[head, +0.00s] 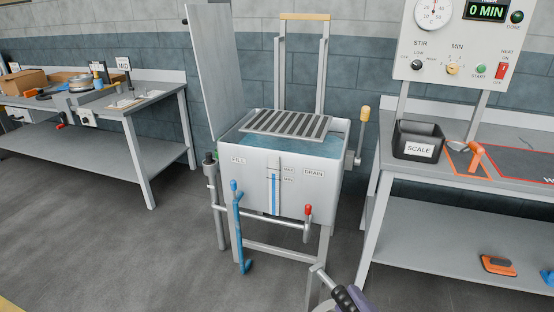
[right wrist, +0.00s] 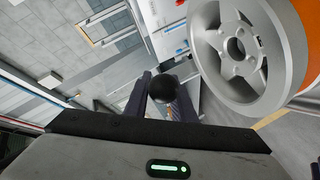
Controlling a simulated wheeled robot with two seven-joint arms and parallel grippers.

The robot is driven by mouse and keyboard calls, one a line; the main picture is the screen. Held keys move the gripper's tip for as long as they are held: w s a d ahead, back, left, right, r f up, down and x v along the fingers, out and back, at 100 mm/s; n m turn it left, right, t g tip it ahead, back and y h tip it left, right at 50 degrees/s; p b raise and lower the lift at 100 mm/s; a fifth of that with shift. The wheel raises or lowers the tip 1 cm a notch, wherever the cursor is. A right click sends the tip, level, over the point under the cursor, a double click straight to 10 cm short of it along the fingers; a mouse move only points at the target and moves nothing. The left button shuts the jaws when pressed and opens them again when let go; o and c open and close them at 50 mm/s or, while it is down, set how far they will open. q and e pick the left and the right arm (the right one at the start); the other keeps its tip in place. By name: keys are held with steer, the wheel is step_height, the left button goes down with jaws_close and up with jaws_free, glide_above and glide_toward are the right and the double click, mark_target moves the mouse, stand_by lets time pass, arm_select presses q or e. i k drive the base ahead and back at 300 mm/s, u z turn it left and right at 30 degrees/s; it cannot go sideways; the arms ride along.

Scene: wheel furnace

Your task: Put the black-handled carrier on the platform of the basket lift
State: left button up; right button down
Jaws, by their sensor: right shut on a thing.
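The basket lift's slatted grey platform (head: 288,124) sits at the top of an open tank filled with blue water. My right gripper (head: 356,301) is at the bottom edge of the head view, below and in front of the tank, mostly cut off. It is shut on the black handle (head: 344,298) of the carrier, whose bent grey metal rod (head: 322,279) shows beside it. In the right wrist view the handle's round black end (right wrist: 163,88) is between the dark fingers (right wrist: 165,105). The rest of the carrier is hidden or out of frame. My left gripper is not in view.
The tank (head: 262,187) has a raised lid (head: 212,70) at left and a yellow-knobbed lever (head: 363,125) at right. A bench with a SCALE bin (head: 418,146) stands right. A grey spoked wheel (right wrist: 238,50) is near my gripper. Floor left of the tank is clear.

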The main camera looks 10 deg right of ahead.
mark_target(289, 122)
steer(key=i, duration=0.9)
